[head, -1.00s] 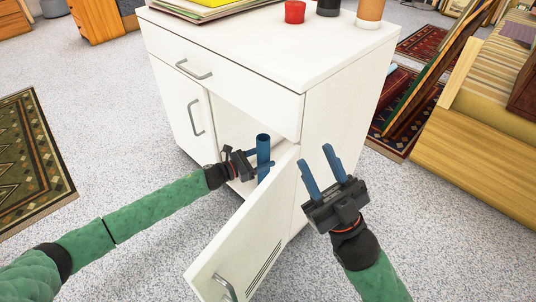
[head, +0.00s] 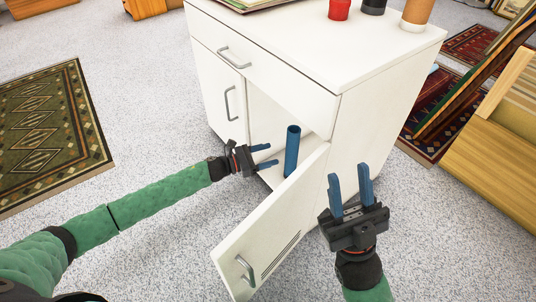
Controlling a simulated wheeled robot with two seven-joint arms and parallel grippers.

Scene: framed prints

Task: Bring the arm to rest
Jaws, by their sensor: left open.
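My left gripper (head: 266,156) is open and empty, just left of a blue cylinder (head: 292,150), with a small gap between them. The blue cylinder stands upright inside the open lower compartment of the white cabinet (head: 365,130). My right gripper (head: 350,184) points up in front of the cabinet's right side, its two blue fingers apart with nothing between them. The cabinet's right door (head: 268,225) is swung open toward me, between my two grippers.
A red cup (head: 339,9), a dark cup (head: 373,6) and an orange-brown cup (head: 418,14) stand on the cabinet top. A patterned rug (head: 45,130) lies at left. Wooden furniture (head: 490,165) stands at right.

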